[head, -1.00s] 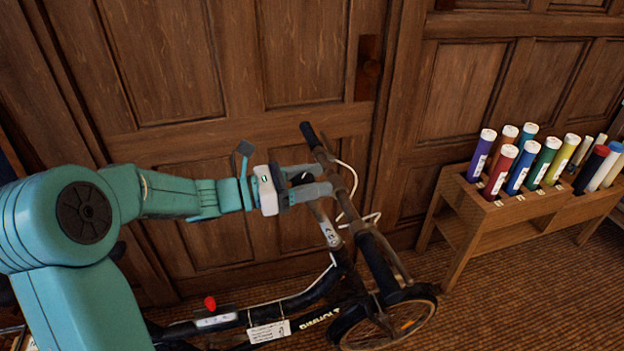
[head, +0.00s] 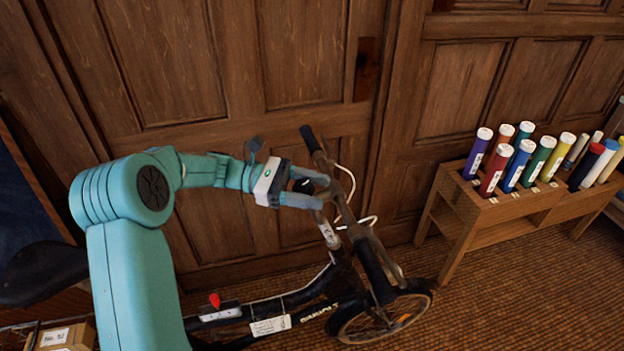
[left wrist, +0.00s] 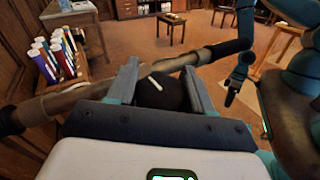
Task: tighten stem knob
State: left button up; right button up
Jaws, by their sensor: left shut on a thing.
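The stem knob is a black round knob with a white line on top, best seen in the left wrist view (left wrist: 160,92). It sits at the top of the bicycle's stem, by the handlebar (head: 368,258). In the head view the knob (head: 303,186) is partly covered by my fingers. My left gripper (head: 311,190) comes in from the left and is shut on the knob, one finger on each side in the left wrist view (left wrist: 161,88). My right gripper (left wrist: 233,90) hangs beyond the handlebar in the left wrist view, too small to judge its jaws.
The bicycle's front wheel (head: 385,318) stands on the brown carpet. A wooden rack (head: 478,212) with several coloured tubes stands at the right. A panelled wooden wall (head: 300,55) is close behind the bicycle. A box (head: 62,338) is at the lower left.

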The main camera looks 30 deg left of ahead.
pick_arm(q)
jog(key=shift+s+r+m+g+p, duration=0.15)
jog(key=shift+m+g+p, duration=0.65)
jog(key=shift+m+g, duration=0.75)
jog(key=shift+g, duration=0.45)
jog(key=o, duration=1)
jog(key=shift+c, duration=0.2)
jog(key=shift+s, duration=0.1)
